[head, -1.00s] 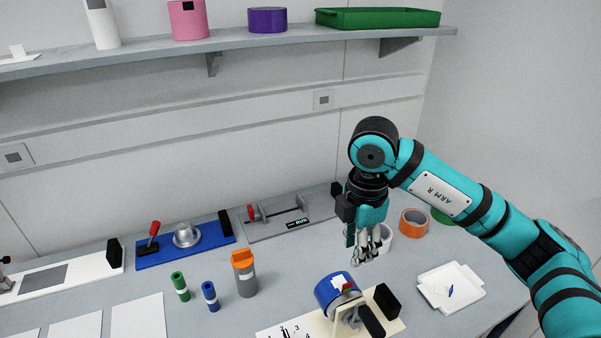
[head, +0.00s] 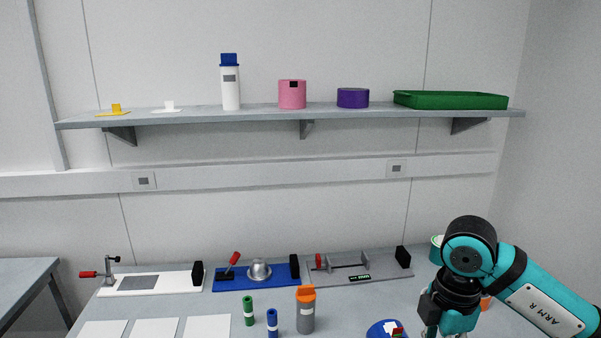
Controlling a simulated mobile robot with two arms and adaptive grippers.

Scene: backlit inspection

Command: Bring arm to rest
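My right arm, a teal arm labelled ARM R, comes in from the right in the head view. Its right gripper (head: 432,333) points down at the bottom edge of the picture, over the right part of the bench. The fingertips are cut off, so I cannot tell whether it is open or holds anything. A blue round object (head: 384,329) shows partly at the bottom edge, left of the gripper. My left arm and gripper do not show.
On the grey bench stand a grey fixture (head: 340,278), a blue fixture (head: 230,284), a white fixture (head: 170,283), an orange-topped grey bottle (head: 305,312), a green cylinder (head: 249,311) and a blue cylinder (head: 272,322). A wall shelf (head: 330,113) holds several items, including a green tray (head: 450,101).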

